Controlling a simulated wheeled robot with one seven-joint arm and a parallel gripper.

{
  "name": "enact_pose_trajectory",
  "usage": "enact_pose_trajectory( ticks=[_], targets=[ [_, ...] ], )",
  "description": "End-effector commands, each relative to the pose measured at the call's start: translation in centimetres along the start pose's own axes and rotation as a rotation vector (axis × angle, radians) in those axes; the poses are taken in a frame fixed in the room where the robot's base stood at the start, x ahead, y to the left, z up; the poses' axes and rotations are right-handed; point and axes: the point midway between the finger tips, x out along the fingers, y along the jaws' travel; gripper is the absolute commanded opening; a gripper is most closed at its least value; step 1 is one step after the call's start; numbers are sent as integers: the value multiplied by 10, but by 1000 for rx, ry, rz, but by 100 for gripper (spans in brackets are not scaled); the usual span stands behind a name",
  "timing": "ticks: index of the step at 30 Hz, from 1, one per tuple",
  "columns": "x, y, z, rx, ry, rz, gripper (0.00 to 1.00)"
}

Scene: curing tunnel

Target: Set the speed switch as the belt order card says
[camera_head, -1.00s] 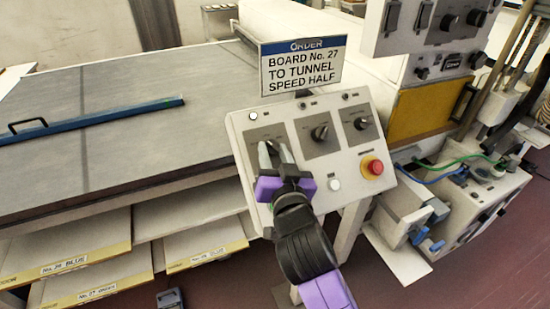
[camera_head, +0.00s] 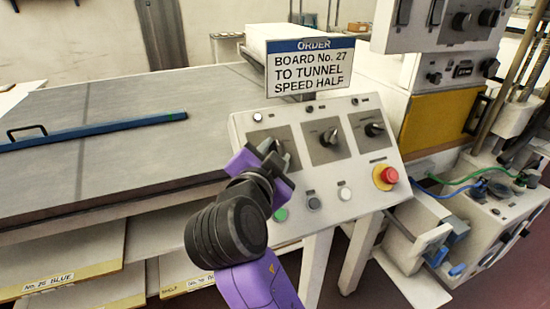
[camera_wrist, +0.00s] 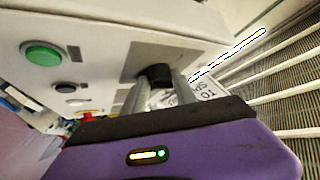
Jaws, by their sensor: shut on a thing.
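The order card (camera_head: 311,70) reads "BOARD No. 27 TO TUNNEL SPEED HALF". Below it, the sloped control panel (camera_head: 390,157) carries three black knob switches in a row: left, a middle knob (camera_head: 329,137) and a right knob (camera_head: 374,129). My gripper (camera_head: 271,152) is at the left knob, which it mostly hides in the head view. In the wrist view, my gripper's fingers (camera_wrist: 160,92) are on either side of the black left knob (camera_wrist: 155,76), shut on it. The knob labels are too small to read, and the left knob's pointing direction is hidden.
A red emergency button (camera_head: 386,175) sits at the panel's lower right. A green button (camera_head: 280,214) is just below my gripper. The flat table (camera_head: 130,85) with a blue bar (camera_head: 100,131) lies left; labelled shelves (camera_head: 70,270) are beneath it.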

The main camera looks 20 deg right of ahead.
Motion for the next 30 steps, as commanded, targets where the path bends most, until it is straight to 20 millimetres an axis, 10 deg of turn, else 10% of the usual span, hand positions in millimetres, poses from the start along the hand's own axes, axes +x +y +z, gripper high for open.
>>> enact_pose_trajectory(
  ticks=[15, 16, 18, 30],
  targets=[
    [1, 1, 1, 12, -1, 14, 0],
    [1, 1, 1, 11, -1, 14, 39],
    [1, 1, 1, 11, -1, 14, 53],
    [-4, 0, 1, 11, 0, 11, 55]
  ],
)
